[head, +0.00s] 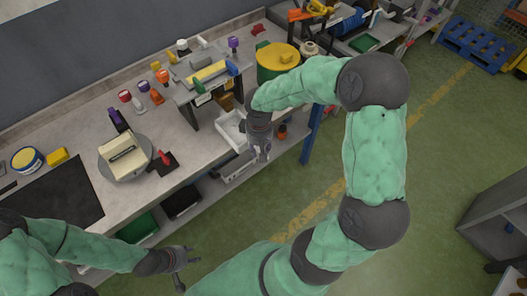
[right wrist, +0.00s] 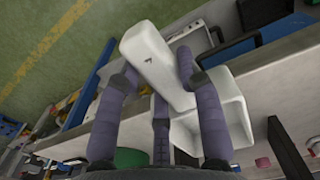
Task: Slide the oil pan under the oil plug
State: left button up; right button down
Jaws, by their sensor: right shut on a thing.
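The oil pan (head: 230,131) is a white, open tray at the bench's front edge, in front of and below a grey stand that carries a machine (head: 207,72). My right gripper (head: 262,152) is shut on the pan's near side. In the right wrist view the white pan (right wrist: 153,58) lies between my fingers, with part of its body hidden behind them. The oil plug cannot be made out; the machine and stand cover that area. My left gripper (head: 187,267) hangs empty in front of the bench with its fingers apart.
A green drum with a yellow lid (head: 278,58) stands right of the stand. A beige block on a round turntable (head: 123,158) and a red-handled tool (head: 164,160) lie to the left. Open floor lies in front.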

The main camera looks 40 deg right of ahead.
jog(key=shift+w+a, duration=0.15)
jog(key=shift+w, duration=2.35)
jog(key=shift+f, duration=0.45)
jog(key=c, duration=0.7)
grip_release()
jog(key=shift+c, duration=0.2)
notch_tip(320, 180, up, 12)
